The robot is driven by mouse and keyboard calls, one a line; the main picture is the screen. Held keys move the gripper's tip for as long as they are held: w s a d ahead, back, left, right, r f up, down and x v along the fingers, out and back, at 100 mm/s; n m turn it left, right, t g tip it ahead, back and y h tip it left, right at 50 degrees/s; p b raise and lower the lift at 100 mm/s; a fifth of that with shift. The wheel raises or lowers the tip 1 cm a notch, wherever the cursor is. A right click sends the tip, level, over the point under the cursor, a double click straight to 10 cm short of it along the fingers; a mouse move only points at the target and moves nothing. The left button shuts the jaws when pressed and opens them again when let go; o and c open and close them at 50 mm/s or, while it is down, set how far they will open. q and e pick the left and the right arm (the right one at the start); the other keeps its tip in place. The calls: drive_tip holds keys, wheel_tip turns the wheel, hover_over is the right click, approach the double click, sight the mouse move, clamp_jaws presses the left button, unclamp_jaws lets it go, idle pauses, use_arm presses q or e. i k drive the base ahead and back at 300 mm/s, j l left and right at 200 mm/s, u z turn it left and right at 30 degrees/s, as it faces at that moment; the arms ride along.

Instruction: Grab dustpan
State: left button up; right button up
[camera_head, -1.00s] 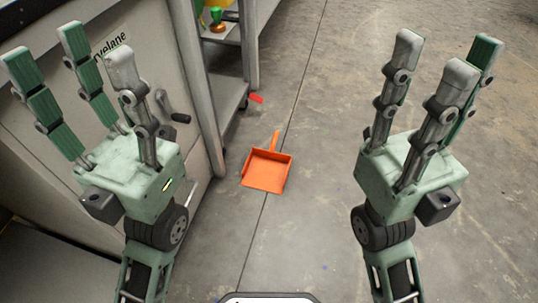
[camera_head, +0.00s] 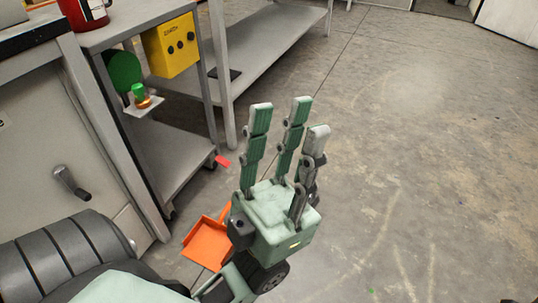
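The orange dustpan (camera_head: 205,243) lies on the concrete floor, left of the lower middle of the head view. Its handle side and right edge are partly hidden behind my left gripper and wrist. My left gripper (camera_head: 290,123) is open and empty, with its three fingers spread and pointing up. In the picture it stands just right of the dustpan; I cannot tell how far above the floor it is. My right gripper is out of view.
A grey cart (camera_head: 178,150) with a yellow box (camera_head: 171,46) stands at left, beside a cabinet with a crank handle (camera_head: 72,183). A low shelf (camera_head: 268,48) is behind. A small red object (camera_head: 222,162) lies near the cart. Floor at right is clear.

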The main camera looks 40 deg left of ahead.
sight(207, 244)
drive_tip(key=i+l, duration=0.15)
drive_tip(key=i, duration=0.3)
drive_tip(key=i+l+u, duration=0.15)
drive_tip(key=i, duration=0.35)
drive_tip(key=i+u, duration=0.25)
drive_tip(key=u, duration=0.2)
drive_tip(key=i+u, duration=0.25)
drive_tip(key=u, duration=0.15)
drive_tip(key=i+l+u, duration=0.1)
drive_tip(key=i+u, duration=0.15)
drive_tip(key=u, duration=0.2)
drive_tip(key=i+l+u, duration=0.2)
drive_tip(key=u, duration=0.2)
drive_tip(key=i+l+u, duration=0.2)
drive_tip(key=u, duration=0.25)
drive_tip(key=i+l+u, duration=0.1)
drive_tip(key=u, duration=0.35)
drive_tip(key=i+l+u, duration=0.25)
drive_tip(key=u, duration=0.2)
drive_tip(key=i+l+u, duration=0.2)
drive_tip(key=u, duration=0.2)
drive_tip(key=i+l+u, duration=0.1)
drive_tip(key=l+u, duration=0.35)
drive_tip(key=j, duration=0.1)
